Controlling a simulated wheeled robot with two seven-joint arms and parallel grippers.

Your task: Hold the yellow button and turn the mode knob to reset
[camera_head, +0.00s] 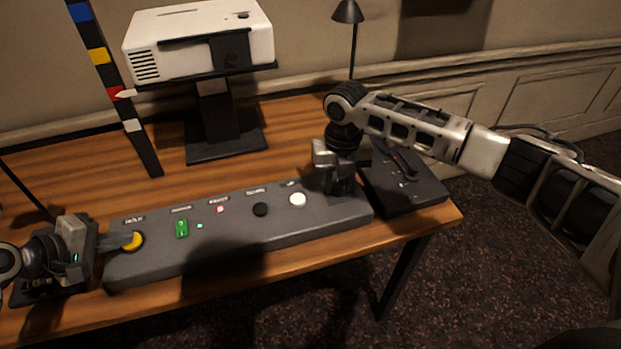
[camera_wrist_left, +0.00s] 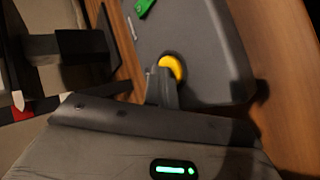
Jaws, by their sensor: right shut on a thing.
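The grey control panel (camera_head: 240,262) lies along the desk front. The yellow button (camera_head: 137,240) is at its left end and also shows in the left wrist view (camera_wrist_left: 172,67). My left gripper (camera_head: 118,242) is low at the panel's left end, its closed fingertips at the button and covering part of it. They show together in the left wrist view (camera_wrist_left: 163,88). How far the button is pressed cannot be seen. My right gripper (camera_head: 336,184) points down over the panel's right end, shut on the mode knob, which its fingers hide.
Between the grippers are a green switch (camera_head: 181,229), a small red light (camera_head: 220,209), a black button (camera_head: 261,209) and a white button (camera_head: 297,199). A black slider box (camera_head: 415,197) stands close right of my right gripper. A white projector (camera_head: 200,40) stands behind.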

